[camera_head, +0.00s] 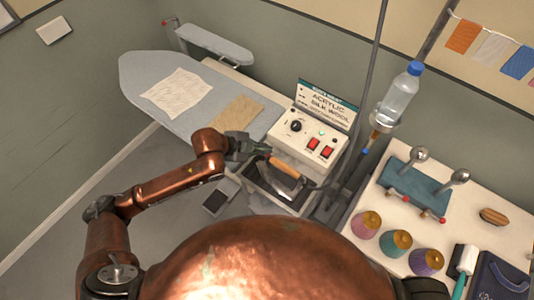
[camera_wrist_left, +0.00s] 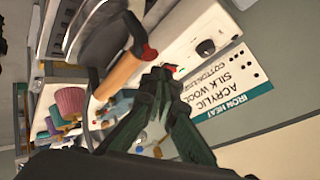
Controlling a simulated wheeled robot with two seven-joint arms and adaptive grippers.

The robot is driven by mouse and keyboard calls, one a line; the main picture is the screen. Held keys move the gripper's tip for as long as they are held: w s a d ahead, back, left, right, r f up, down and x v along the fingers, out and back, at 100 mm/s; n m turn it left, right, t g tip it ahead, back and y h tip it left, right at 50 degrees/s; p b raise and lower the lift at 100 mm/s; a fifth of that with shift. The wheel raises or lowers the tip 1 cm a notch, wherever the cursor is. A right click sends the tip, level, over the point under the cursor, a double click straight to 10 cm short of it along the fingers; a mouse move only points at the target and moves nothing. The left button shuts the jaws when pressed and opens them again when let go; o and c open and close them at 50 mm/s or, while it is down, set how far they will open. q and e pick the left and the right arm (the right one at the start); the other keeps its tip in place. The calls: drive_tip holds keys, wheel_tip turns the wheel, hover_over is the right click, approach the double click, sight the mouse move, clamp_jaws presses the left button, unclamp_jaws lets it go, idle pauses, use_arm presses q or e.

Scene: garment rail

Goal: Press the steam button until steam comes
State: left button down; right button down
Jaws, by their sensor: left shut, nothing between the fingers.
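The iron's orange-brown wooden handle (camera_head: 285,167) lies in front of the control box (camera_head: 290,142). The box has a black dial (camera_head: 295,126), a green light and two red switches (camera_head: 313,143). No steam shows.
An ironing board (camera_head: 150,72) with cloths is at the back left.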

drive_tip(key=shift+a, duration=0.3)
idle(0.6)
use_arm(q)
drive_tip(key=shift+f, duration=0.15)
drive_tip(key=shift+f, duration=0.25)
drive_tip(key=shift+f, duration=0.2)
use_arm(e)
drive_tip(key=shift+d, duration=0.25)
use_arm(q)
drive_tip(key=shift+f, duration=0.3)
idle(0.5)
drive_tip(key=shift+r, duration=0.1)
use_arm(e)
drive_tip(key=shift+a+r, duration=0.15)
use_arm(q)
drive_tip(key=shift+r+p, duration=0.15)
drive_tip(key=shift+p, duration=0.2)
drive_tip(key=shift+r+p, duration=0.65)
drive_tip(key=shift+p, duration=0.05)
use_arm(e)
drive_tip(key=shift+w+r, duration=0.1)
drive_tip(key=shift+r, duration=0.8)
